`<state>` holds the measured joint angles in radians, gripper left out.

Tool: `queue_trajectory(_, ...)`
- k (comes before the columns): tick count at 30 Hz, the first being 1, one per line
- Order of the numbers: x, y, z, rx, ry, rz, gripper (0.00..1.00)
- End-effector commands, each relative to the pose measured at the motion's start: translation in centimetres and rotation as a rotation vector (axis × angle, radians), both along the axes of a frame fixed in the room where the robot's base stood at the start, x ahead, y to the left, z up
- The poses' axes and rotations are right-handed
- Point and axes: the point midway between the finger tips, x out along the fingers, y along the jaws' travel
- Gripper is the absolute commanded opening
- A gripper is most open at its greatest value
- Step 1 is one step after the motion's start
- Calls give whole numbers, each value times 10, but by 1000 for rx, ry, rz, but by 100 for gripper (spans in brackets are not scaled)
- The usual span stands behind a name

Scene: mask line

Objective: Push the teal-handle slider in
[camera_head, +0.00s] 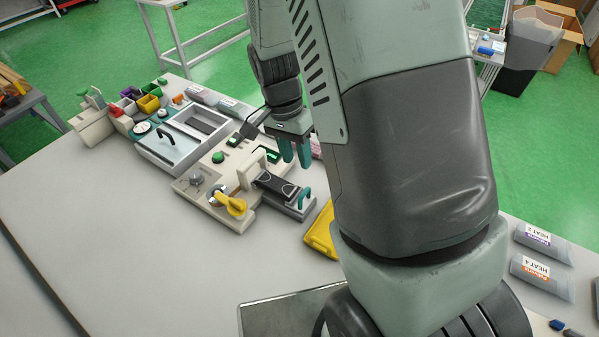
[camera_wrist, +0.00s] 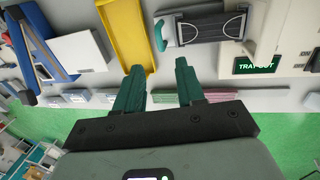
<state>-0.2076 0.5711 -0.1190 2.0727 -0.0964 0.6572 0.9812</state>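The slider (camera_head: 293,205) is a grey tray carrying a black piece, sticking out from the right side of the cream station (camera_head: 205,185). Its teal handle (camera_head: 305,197) stands on the outer end. In the wrist view the slider (camera_wrist: 212,27) lies at the top, with the teal handle (camera_wrist: 160,36) at its left end. My gripper (camera_head: 295,163) has its teal fingers pointing down, behind the slider in the head view. In the wrist view the fingertips (camera_wrist: 157,68) are apart with nothing between them, and clear of the handle.
A small screen on the station (camera_wrist: 257,66) reads "TRAY OUT". A yellow tray (camera_head: 320,238) lies close to the slider's handle end and shows in the wrist view (camera_wrist: 127,30). Pink and grey packs (camera_wrist: 205,97) lie along the table edge. The table's front left is clear.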

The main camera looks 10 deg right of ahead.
Motion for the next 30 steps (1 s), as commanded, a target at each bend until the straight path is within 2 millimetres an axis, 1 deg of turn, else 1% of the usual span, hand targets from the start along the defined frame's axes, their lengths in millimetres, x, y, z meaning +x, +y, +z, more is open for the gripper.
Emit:
queue_trajectory(5,-6,-4,-29,0,6,0,38)
queue_trajectory(9,-10,-8,-56,0,6,1,38)
queue_trajectory(15,-13,-12,-85,2,3,1,38)
queue_trajectory(18,-14,-13,-94,1,2,2,38)
queue_trajectory(21,-15,-14,-97,2,0,2,38)
queue_trajectory(29,-14,-14,-98,2,0,3,38)
queue_trajectory(30,-14,-14,-98,2,0,3,32)
